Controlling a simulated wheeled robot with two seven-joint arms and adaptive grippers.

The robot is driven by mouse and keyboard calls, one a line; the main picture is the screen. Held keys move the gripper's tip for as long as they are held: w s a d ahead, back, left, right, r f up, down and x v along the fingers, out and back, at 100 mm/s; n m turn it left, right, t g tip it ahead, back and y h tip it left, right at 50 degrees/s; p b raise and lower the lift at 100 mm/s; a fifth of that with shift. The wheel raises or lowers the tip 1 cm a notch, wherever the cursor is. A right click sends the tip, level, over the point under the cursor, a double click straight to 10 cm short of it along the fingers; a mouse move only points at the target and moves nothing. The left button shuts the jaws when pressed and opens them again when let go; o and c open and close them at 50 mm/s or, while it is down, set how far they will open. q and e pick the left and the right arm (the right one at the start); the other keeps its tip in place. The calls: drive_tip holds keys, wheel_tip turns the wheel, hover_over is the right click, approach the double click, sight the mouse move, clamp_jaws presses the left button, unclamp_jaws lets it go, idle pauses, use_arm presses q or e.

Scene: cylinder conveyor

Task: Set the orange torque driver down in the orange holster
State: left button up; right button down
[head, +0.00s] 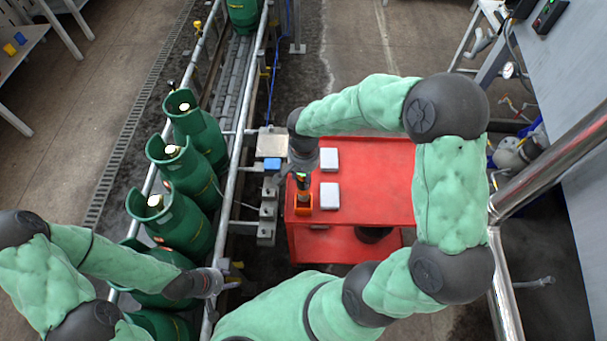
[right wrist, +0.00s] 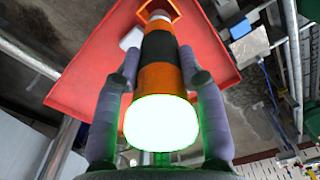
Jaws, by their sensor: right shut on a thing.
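The orange torque driver (right wrist: 160,80) has a dark middle band and a bright glowing end towards the right wrist camera. My right gripper (right wrist: 160,75) is shut on it, one finger on each side. In the head view this gripper (head: 301,176) is over the left edge of the red cart, with the driver partly hidden beneath it. The orange holster (head: 303,203) stands on the cart's left edge; its rim (right wrist: 172,8) shows at the driver's far tip. I cannot tell whether the tip is inside. My left gripper (head: 217,282) is by the conveyor rail; its fingers are unclear.
The red cart (head: 375,180) carries two white boxes (head: 329,195) right of the holster. Several green gas cylinders (head: 180,222) stand along the conveyor at left. A metal box with a blue part (head: 271,164) sits between rail and cart. The cart's right side looks clear.

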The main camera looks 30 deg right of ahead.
idle(0.6)
drive_tip(key=shift+f+b, duration=2.45)
drive_tip(key=shift+f, duration=0.35)
drive_tip(key=shift+f+b, duration=1.45)
drive_tip(key=shift+b, duration=0.05)
drive_tip(key=c, duration=0.7)
unclamp_jaws()
drive_tip(key=shift+o, duration=0.2)
